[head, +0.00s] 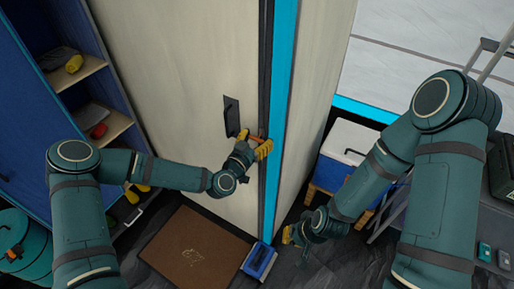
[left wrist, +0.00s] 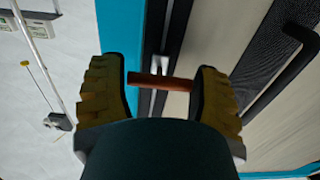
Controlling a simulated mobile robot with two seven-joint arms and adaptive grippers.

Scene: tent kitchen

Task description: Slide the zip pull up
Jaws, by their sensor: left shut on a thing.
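The zip pull is a short orange-brown rod (head: 256,139), on the dark zip strip (head: 265,70) that runs along the blue band of the tent wall. My left gripper (head: 252,147) is shut on the pull. In the left wrist view the rod (left wrist: 160,81) spans between the two yellow fingers of my left gripper (left wrist: 162,90), and a pale slider shows behind it. My right gripper (head: 290,236) hangs low, right of the blue band and away from the zip; its fingers are too small to read.
A dark handle (head: 231,116) is on the cream panel just left of the zip. A white and blue cooler (head: 346,146) stands on the right. A brown mat (head: 188,252) and a blue box (head: 259,261) lie below. A blue shelf unit (head: 25,100) is at left.

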